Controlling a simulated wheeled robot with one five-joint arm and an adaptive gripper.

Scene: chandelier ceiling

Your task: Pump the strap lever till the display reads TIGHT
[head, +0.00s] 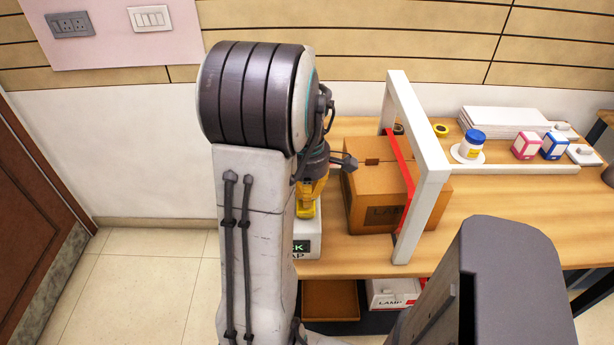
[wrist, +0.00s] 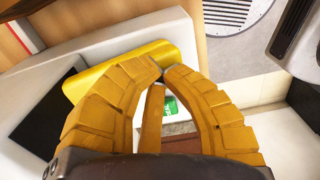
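My gripper (wrist: 166,72) has its curved yellow fingers drawn together, tips almost touching, with nothing clearly held. The yellow lever (wrist: 150,62) lies across the white strap unit (wrist: 95,45), just at or beyond the fingertips; I cannot tell whether they touch. In the head view my gripper (head: 308,205) points down over the strap unit (head: 307,272), and its yellow blends with any lever there. The display (head: 301,247) shows green letters ending in "CK"; my arm hides the rest. A red strap (head: 401,160) runs over a cardboard box (head: 365,190) marked LAMP.
A white frame (head: 424,185) stands over the box on the wooden table (head: 490,215). Under the table are a brown tray (head: 330,299) and a white LAMP box (head: 394,290).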

